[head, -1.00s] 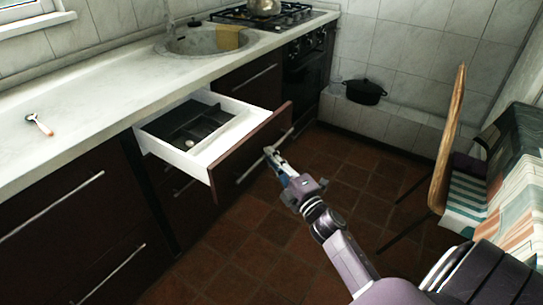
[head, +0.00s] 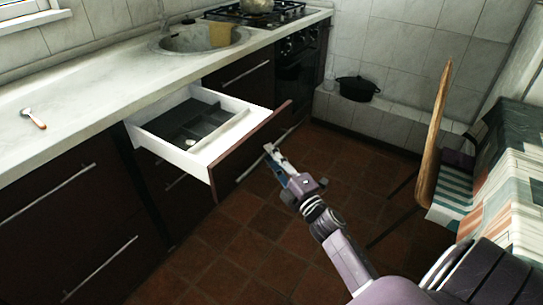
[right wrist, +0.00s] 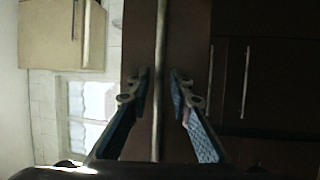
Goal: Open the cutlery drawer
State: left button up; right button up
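The cutlery drawer (head: 208,160) stands pulled well out from the dark cabinets below the counter in the head view. It is white inside, with a dark cutlery insert (head: 190,128) and a dark front panel (head: 250,147). My right gripper (head: 272,154) is just in front of that panel. In the right wrist view, its two fingers (right wrist: 159,88) are spread, one on each side of the long thin drawer handle (right wrist: 160,45), with a gap on both sides. The handle also shows in the head view (head: 250,172), partly hidden by the gripper. My left gripper is not in view.
A small peeler-like utensil (head: 35,118) lies on the pale counter (head: 75,105). A sink (head: 190,40) and a stove (head: 250,14) are further along. A wooden chair (head: 434,140) and a cloth-covered table (head: 510,190) stand at the right. The tiled floor (head: 240,240) between is clear.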

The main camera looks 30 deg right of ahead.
jog(key=shift+o, duration=0.3)
jog(key=shift+s, duration=0.1)
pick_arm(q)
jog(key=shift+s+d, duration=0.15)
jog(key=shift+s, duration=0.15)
pick_arm(e)
jog(key=s+f, duration=0.2)
jog(key=s, duration=0.9)
jog(key=shift+s, duration=0.35)
jog(key=shift+f, duration=0.1)
